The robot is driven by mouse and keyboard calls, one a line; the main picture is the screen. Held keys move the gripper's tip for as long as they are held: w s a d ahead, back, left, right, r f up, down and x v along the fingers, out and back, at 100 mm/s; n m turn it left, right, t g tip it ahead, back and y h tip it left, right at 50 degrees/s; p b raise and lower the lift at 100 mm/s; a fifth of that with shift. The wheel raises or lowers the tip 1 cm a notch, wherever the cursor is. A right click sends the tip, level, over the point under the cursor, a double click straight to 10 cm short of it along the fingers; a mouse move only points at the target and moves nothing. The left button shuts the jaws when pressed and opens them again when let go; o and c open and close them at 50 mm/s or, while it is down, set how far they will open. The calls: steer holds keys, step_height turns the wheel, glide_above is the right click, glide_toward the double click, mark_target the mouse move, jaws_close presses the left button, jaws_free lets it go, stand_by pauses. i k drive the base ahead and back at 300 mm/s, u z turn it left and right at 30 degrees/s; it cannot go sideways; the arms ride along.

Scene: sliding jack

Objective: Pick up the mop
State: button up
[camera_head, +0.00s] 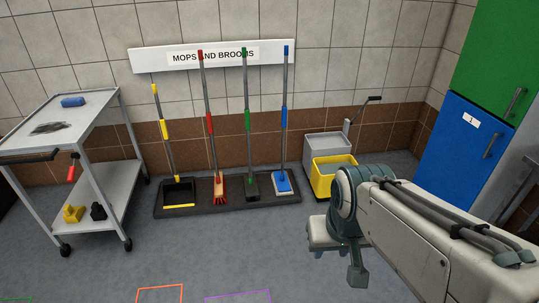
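Several long-handled tools stand upright in a row on a dark base tray (230,200) against the wall. The one on the right has a blue grip and a flat blue and white head, and looks like the mop (284,118). To its left are a green-handled tool (247,120), a red-handled broom (210,125) and a yellow-handled dustpan (179,190). My gripper (340,262) is at the lower right, in front of the tray and apart from the mop. Its fingers are not clear enough to show whether they are open.
A grey and yellow mop bucket (333,178) stands right of the tray. A metal cart (60,125) with small items is on the left. Blue and green cabinets (460,135) are on the right. The floor before the tray is clear, with orange and purple outlines.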

mark_target(282, 184)
steer(key=u, duration=0.4)
steer(key=i, duration=2.65)
steer(key=z, duration=1.55)
steer(key=i, duration=0.55)
steer(key=z, duration=0.35)
